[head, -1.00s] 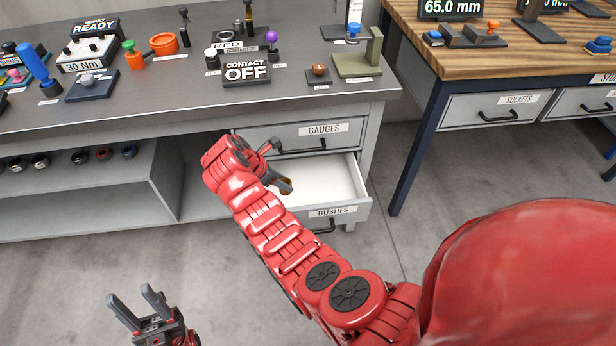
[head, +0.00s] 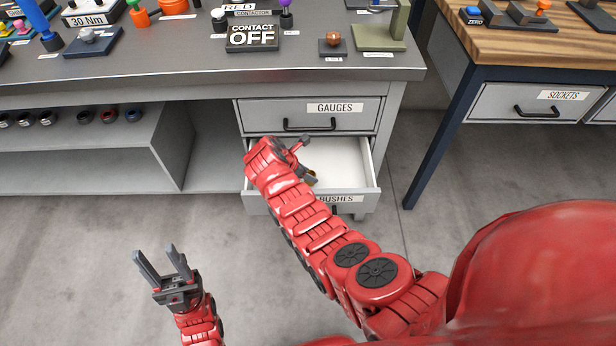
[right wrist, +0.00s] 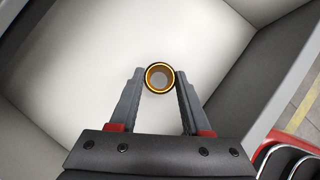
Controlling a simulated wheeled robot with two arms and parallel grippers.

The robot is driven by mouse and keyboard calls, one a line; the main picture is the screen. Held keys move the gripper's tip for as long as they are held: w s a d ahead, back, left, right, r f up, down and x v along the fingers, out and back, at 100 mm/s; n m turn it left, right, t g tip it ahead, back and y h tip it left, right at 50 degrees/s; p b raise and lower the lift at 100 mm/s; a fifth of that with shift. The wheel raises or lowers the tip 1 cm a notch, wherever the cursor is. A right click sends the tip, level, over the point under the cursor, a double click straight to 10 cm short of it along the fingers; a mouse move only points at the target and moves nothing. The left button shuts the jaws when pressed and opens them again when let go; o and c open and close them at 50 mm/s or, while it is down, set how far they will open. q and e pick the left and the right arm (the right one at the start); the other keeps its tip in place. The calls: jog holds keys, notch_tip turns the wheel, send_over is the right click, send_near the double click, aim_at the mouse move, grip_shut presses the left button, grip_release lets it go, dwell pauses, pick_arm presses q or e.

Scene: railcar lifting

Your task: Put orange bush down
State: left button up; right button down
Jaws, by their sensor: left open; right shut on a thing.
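The orange bush (right wrist: 147,78) is a short ring with an orange inner rim and a dark outside, seen nearly end-on in the right wrist view. My right gripper (right wrist: 160,84) is shut on it, one finger on each side. Below it is the white floor of the open bushes drawer (right wrist: 75,65). In the head view, my right gripper (head: 309,162) is at the open drawer (head: 372,172), and its own arm partly hides the bush. I cannot tell how high the bush is above the drawer floor. My left gripper (head: 159,268) is open and empty over the floor at lower left.
The shut gauges drawer (head: 360,118) is directly above the open one, under the grey workbench (head: 180,70). A low shelf (head: 80,165) with several rings is at left. A wooden-topped table (head: 520,58) stands at right. The drawer floor shows clear.

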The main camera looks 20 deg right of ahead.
jog(key=shift+f, duration=0.8)
jog(key=shift+c, duration=1.8)
grip_release()
jog(key=p+v, duration=0.1)
jog(key=v, duration=1.1)
jog(key=shift+p, duration=0.4)
jog(key=shift+r, duration=0.1)
